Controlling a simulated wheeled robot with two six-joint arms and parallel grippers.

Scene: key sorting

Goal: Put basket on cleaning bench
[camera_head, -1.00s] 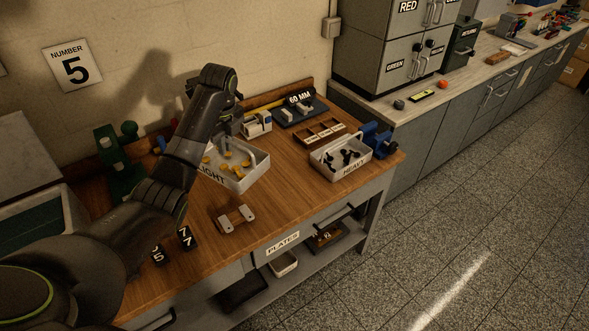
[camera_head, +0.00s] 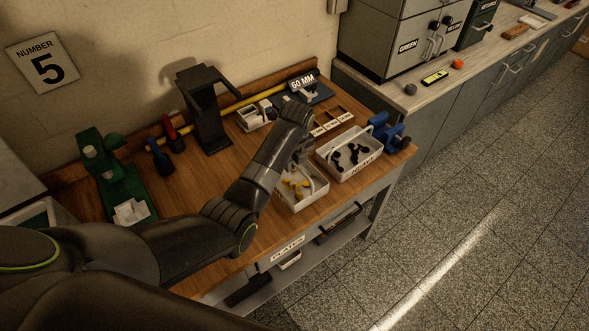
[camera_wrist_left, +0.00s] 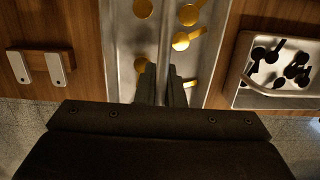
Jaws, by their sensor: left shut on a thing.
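A white basket (camera_head: 318,196) with yellow keys in it is near the front edge of the wooden workbench (camera_head: 228,190). My left gripper (camera_head: 300,160) is above it, shut on its handle. In the left wrist view the handle runs between the fingers (camera_wrist_left: 162,85), with the basket's wall (camera_wrist_left: 116,50) and yellow keys below. I cannot tell whether the basket touches the bench top. No surface is readably marked as a cleaning bench; a long grey counter (camera_head: 408,97) stands beyond the workbench. My right gripper is not in view.
A white HEAVY basket (camera_head: 363,172) with black keys stands close to the right, before a blue vise (camera_head: 390,130). A two-tab block (camera_wrist_left: 40,67) lies left in the wrist view.

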